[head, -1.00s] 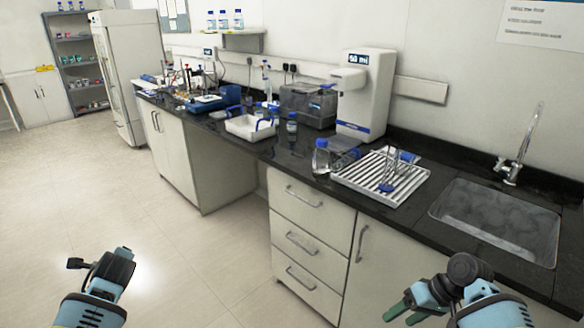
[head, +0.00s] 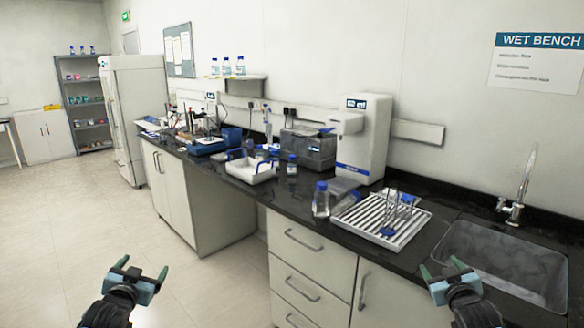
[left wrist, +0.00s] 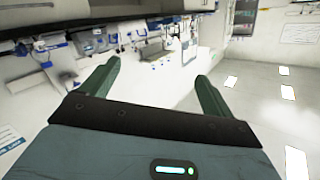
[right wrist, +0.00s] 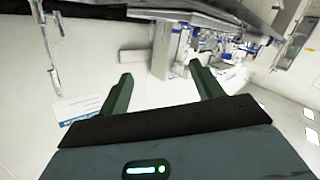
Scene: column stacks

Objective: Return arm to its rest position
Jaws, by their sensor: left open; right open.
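My left gripper (head: 138,274) is at the lower left of the head view, over the floor and clear of the bench. Its two green fingers are spread apart with nothing between them, as the left wrist view (left wrist: 157,82) also shows. My right gripper (head: 445,268) is at the lower right of the head view, in front of the bench cabinets. Its green fingers are also spread and empty, as in the right wrist view (right wrist: 160,85). Neither gripper appears to touch anything.
A dark bench top (head: 280,197) bears a white dispenser (head: 366,140), a ribbed drain tray (head: 412,225), a blue-capped bottle (head: 320,202), and a white bin (head: 250,170). A sink (head: 500,262) is at the right. The floor (head: 90,215) at left is clear.

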